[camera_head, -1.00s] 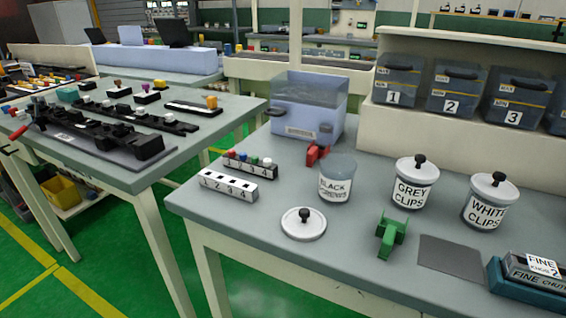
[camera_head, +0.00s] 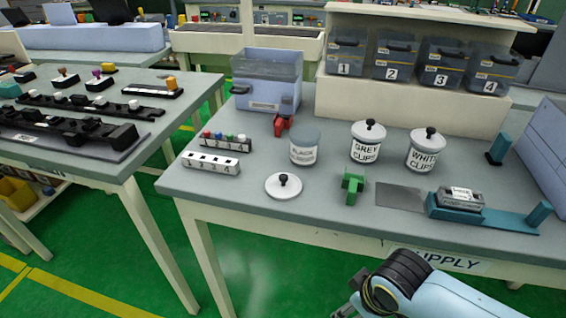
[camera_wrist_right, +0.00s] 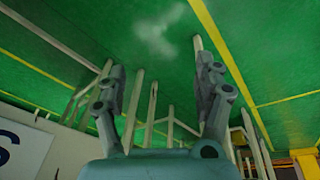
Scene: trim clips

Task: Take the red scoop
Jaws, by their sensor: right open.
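The red scoop (camera_head: 282,125) lies on the supply table (camera_head: 330,222), in front of the clear-topped bin and behind the black screws jar. A green scoop (camera_head: 352,186) lies nearer the table's front edge. My right arm comes in at the bottom right of the head view, in front of the table, with its gripper mostly cut off by the lower edge. In the right wrist view my right gripper (camera_wrist_right: 160,78) is open and empty, its two fingers apart over the green floor. My left gripper is not in view.
The black screws jar (camera_head: 304,150) stands open, its lid (camera_head: 283,187) lying in front. Grey clips (camera_head: 367,143) and white clips (camera_head: 425,150) jars stand to the right. A clear-topped bin (camera_head: 266,90) stands behind. A white numbered block (camera_head: 211,163) lies left.

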